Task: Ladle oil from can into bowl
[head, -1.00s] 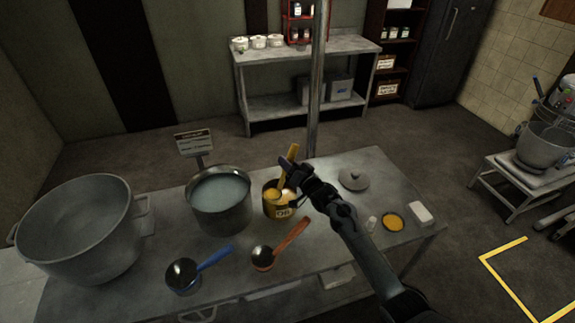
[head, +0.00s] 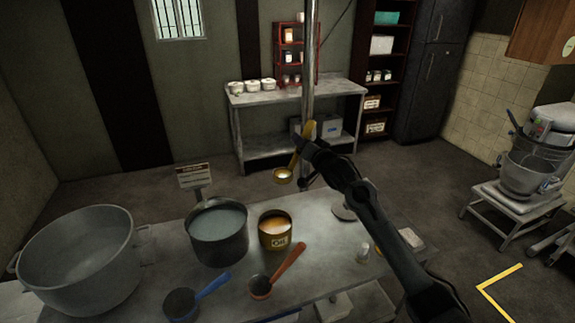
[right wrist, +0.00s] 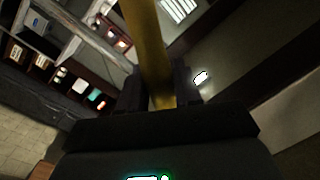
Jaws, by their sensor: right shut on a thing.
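My right gripper (head: 304,140) is shut on the handle of a yellow ladle (head: 283,175). It holds the ladle in the air above and behind the can, clear of its rim. The ladle's bowl hangs low, with something pale in it. The yellow handle (right wrist: 148,50) also shows between the fingers in the right wrist view. Two more bowls are possible: a large grey pot (head: 80,285) and a dark pot of bluish liquid (head: 218,250). My left gripper is not in view.
A blue-handled ladle (head: 212,285) and an orange-handled ladle (head: 290,262) lie at the table's front. A small sign (head: 193,177) stands behind the dark pot. A salt-like shaker (head: 363,253) and a white block (head: 411,238) are at the right, partly beside my arm.

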